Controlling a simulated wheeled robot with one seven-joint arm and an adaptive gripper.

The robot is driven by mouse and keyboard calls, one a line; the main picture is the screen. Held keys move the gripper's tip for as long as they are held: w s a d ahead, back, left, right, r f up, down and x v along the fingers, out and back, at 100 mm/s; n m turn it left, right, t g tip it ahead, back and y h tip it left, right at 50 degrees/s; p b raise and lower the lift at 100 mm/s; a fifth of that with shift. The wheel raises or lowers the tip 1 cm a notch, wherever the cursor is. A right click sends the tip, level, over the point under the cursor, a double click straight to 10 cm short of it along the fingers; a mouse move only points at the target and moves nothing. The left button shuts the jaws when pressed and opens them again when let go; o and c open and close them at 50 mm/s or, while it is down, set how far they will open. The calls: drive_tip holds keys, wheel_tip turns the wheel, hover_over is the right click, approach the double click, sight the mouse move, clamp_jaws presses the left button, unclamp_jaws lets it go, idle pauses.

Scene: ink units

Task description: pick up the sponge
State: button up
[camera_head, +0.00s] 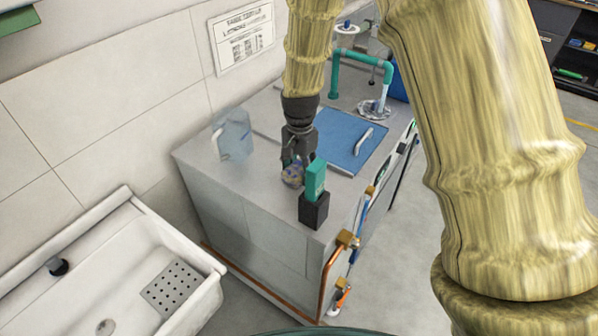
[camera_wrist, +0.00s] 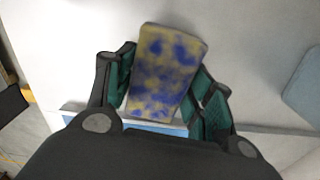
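The sponge (camera_wrist: 165,72) is a yellow block with blue mottling. In the wrist view it lies between the two fingertips of my gripper (camera_wrist: 166,85), slightly tilted. The green finger pads reach its left and right edges. I cannot tell whether they press on it.
A clear container (camera_head: 233,135) is to the left, a blue mat (camera_head: 345,140) behind. A white sink (camera_head: 120,262) is at lower left; pipes run along the counter's right side.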

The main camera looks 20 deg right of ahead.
sight(300, 167)
drive_tip(key=shift+r, duration=0.1)
drive_tip(key=shift+c, duration=0.2)
wheel_tip(300, 167, up, 10)
drive_tip(key=shift+f+b, duration=0.1)
drive_tip(key=shift+b, duration=0.55)
